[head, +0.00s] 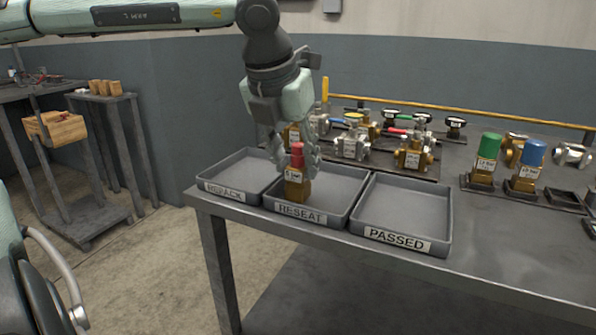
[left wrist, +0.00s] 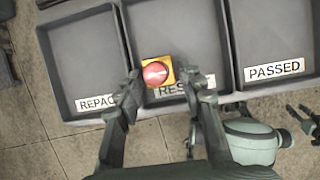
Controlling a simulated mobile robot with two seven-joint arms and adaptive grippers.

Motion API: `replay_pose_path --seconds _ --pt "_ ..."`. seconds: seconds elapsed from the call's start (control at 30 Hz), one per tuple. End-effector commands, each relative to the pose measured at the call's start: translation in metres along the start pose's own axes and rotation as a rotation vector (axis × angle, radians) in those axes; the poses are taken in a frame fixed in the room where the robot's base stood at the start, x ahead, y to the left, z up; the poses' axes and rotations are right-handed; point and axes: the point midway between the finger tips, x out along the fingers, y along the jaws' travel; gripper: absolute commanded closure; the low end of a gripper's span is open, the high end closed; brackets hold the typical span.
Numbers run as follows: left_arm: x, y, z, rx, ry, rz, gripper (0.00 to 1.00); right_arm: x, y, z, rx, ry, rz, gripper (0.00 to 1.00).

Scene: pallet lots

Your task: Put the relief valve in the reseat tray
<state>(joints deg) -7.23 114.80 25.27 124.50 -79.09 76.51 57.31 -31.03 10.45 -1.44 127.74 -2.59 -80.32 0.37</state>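The relief valve (head: 296,178), with a red cap, brass body and white label, is upright at the front left of the reseat tray (head: 345,208). In the left wrist view, the valve (left wrist: 157,72) shows from above between the fingertips. My left gripper (head: 305,160) is around the valve's upper part. Its fingers (left wrist: 160,80) are apart, with a small gap beside the cap.
The repack tray (head: 222,187) and the passed tray (head: 398,236) flank the reseat tray and look empty. Several valves (head: 352,143) stand behind the trays. A green-capped valve (head: 486,160) and a blue-capped valve (head: 528,168) stand to the right.

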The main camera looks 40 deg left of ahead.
Motion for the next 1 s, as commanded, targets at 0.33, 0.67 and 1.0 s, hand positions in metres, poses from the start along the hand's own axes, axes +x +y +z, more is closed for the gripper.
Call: replay_pose_path --seconds 0.33,0.67,1.0 --pt "-0.072 0.0 0.001 -0.001 -0.004 0.001 0.62 0.001 -0.001 0.0 -0.002 -0.001 -0.002 0.6" --pt "-0.088 0.0 0.0 0.0 0.001 0.0 0.62 0.006 -0.001 0.004 -0.004 -0.011 -0.002 0.6" --pt "-0.087 0.0 0.0 0.0 0.0 0.0 0.62 0.005 0.0 -0.001 -0.004 -0.002 -0.001 0.6"
